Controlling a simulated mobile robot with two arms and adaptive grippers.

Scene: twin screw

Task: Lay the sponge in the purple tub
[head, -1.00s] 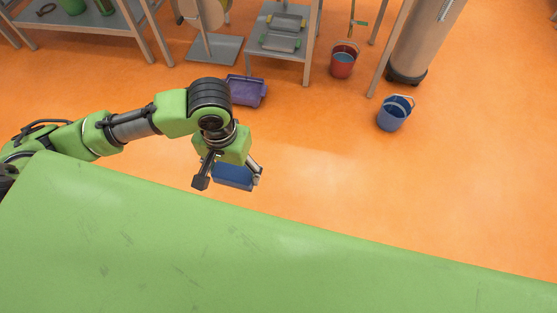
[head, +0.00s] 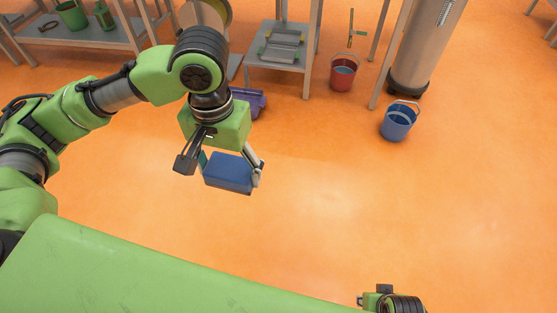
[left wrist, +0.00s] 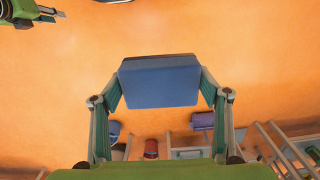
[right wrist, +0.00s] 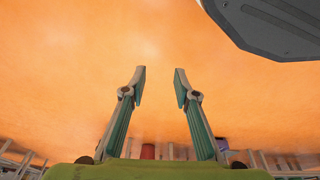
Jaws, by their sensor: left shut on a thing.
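The blue sponge (head: 228,174) is held between the fingers of my left gripper (head: 231,168), up in the air beyond the green surface. In the left wrist view the sponge (left wrist: 160,82) spans the gap between both fingertips. The purple tub (head: 252,101) is on the orange floor behind the left gripper, which partly hides it. It also shows in the left wrist view (left wrist: 203,121), beyond the gripper. My right gripper shows in the right wrist view (right wrist: 160,74), open and empty; only a little of that arm shows at the head view's bottom edge.
A red bucket (head: 342,74) and a blue bucket (head: 398,121) stand on the floor to the right of the tub. A grey shelf (head: 276,59) stands behind the tub. The green surface (head: 130,275) fills the lower left. The floor in the middle is clear.

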